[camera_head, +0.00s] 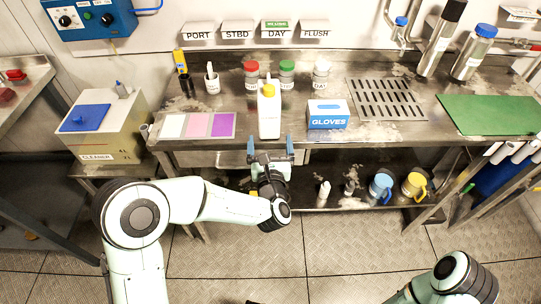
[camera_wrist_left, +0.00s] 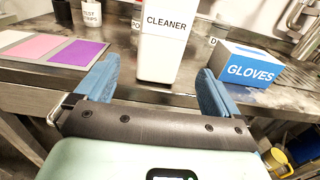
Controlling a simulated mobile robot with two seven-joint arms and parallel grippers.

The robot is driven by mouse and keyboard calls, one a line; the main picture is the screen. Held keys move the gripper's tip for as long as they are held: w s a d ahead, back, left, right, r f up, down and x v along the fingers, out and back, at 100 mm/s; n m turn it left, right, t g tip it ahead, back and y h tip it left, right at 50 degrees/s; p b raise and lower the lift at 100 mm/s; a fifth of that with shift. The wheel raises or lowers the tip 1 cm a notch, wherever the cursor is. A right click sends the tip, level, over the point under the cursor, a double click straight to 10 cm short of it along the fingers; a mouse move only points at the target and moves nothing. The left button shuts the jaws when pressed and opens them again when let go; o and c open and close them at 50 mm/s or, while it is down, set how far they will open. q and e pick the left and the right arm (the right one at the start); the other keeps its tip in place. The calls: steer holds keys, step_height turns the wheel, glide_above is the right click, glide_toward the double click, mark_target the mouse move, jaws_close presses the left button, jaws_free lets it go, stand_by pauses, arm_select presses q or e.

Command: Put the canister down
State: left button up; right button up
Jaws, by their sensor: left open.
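The canister is a white bottle labelled CLEANER with a yellow cap (camera_head: 269,112). It stands upright on the steel bench near its front edge, and its lower body fills the middle of the left wrist view (camera_wrist_left: 160,45). My left gripper (camera_head: 270,146) is in front of the bench edge, open, with blue fingers apart. In the left wrist view the open fingers (camera_wrist_left: 158,85) point toward the canister, one to each side, with visible gaps and nothing held. My right arm shows at the lower right of the head view; its gripper is not visible.
A blue-and-white gloves box (camera_head: 328,114) stands right of the canister. A colour card (camera_head: 197,125) lies left. Red-capped (camera_head: 251,74) and green-capped (camera_head: 287,74) jars stand behind. A drain grate (camera_head: 386,99) and green mat (camera_head: 491,115) are further right. Mugs stand on the lower shelf.

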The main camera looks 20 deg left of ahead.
arm_select(q)
steer(key=s+f+m+g+h, duration=0.2)
steer(key=s+f+m+g, duration=0.15)
steer(key=f+m, duration=0.45)
steer(key=s+d+f+m+g+h, duration=0.15)
steer(key=s+f+m, duration=0.35)
steer(key=f, duration=0.6)
steer(key=s+a+f+m+g+h, duration=0.1)
steer(key=s+f+m+g+h, duration=0.2)
steer(key=f+m, duration=0.5)
steer(key=s+f+m+g+h, duration=0.1)
steer(key=s+f+m+g, duration=0.4)
steer(key=s, duration=0.8)
steer(key=s+f+m+g+h, duration=0.1)
steer(key=s+f+m+g, duration=0.4)
steer(key=s+f+m, duration=0.4)
steer(key=s+f, duration=0.1)
steer(key=s, duration=0.3)
steer(key=shift+d+f, duration=0.15)
steer(key=shift+d, duration=0.15)
